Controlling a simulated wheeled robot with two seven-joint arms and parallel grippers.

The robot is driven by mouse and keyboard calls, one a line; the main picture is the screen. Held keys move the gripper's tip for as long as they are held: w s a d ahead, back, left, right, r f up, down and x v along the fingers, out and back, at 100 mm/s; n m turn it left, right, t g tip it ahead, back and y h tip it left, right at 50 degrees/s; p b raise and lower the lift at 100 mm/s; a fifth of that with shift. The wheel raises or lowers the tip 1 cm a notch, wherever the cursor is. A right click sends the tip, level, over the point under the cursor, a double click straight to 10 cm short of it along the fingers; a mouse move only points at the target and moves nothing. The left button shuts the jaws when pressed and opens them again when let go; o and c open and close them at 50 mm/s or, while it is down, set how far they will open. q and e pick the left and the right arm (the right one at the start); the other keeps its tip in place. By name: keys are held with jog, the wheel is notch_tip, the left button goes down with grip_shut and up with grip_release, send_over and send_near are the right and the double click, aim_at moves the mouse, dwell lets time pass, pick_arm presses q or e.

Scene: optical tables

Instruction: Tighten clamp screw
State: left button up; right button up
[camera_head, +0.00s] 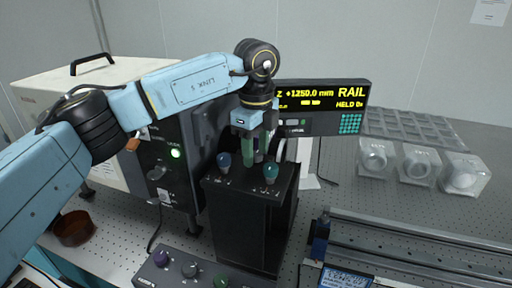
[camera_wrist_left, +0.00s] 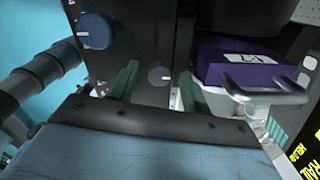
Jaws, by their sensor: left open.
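My left gripper (camera_head: 258,150) hangs from the blue arm, its green fingers pointing down over the back of a black box-shaped stand (camera_head: 240,222). In the left wrist view the gripper (camera_wrist_left: 158,84) is open, with its two green fingers apart. A small grey round knob (camera_wrist_left: 158,75) with a light mark shows between them, and nothing is visibly gripped. I cannot tell for sure whether this knob is the clamp screw. My right gripper is out of view.
In the left wrist view, a purple block (camera_wrist_left: 248,62) with a metal handle (camera_wrist_left: 265,92) sits close right of the fingers. A lit RAIL display (camera_head: 325,98) stands behind the gripper. A control panel (camera_head: 195,270) is in front, rails (camera_head: 420,245) at right, clear cases (camera_head: 415,165) farther back.

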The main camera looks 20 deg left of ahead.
aim_at(256, 153)
pick_arm(q)
notch_tip(256, 153, up, 13)
jog(key=shift+r, duration=0.2)
dwell(0.5)
